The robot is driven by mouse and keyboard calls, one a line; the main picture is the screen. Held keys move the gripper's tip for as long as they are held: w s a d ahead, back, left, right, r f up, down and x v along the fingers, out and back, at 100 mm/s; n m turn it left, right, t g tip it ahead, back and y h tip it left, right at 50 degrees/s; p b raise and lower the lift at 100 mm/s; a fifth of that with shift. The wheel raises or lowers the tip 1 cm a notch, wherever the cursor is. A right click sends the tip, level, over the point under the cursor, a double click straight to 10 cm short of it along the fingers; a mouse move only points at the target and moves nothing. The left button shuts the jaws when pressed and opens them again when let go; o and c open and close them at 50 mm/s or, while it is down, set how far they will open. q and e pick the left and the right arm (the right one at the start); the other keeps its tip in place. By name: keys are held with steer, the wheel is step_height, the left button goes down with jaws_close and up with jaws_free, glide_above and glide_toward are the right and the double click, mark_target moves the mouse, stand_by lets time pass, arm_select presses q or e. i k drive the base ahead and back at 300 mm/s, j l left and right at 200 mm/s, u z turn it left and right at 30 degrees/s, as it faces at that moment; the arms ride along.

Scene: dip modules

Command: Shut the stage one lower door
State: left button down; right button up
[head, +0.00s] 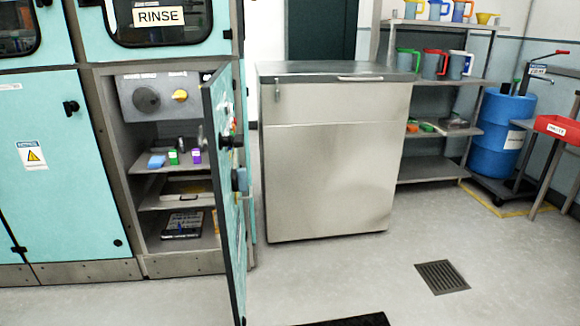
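A teal lower cabinet door (230,215) stands wide open in the head view, sticking out toward me from the right side of an open compartment. Its outer face is seen at a steep angle, with a black latch handle (232,141) on it. The cabinet is below a window panel labelled RINSE (159,16). No stage one label is legible. To the left, another teal lower door (50,170) with a yellow warning sign is shut. Neither of my grippers is in view.
The compartment holds a grey control panel (160,96) and shelves with small items. A steel cabinet (328,160) stands right of the open door. Farther right are a shelf rack (440,80), a blue drum (497,130) and a floor drain (442,277). The floor in front is mostly clear.

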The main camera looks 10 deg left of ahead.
mark_target(221, 85)
steer(key=i+l+u, duration=0.1)
steer(key=l+u, duration=0.95)
steer(key=l, duration=0.1)
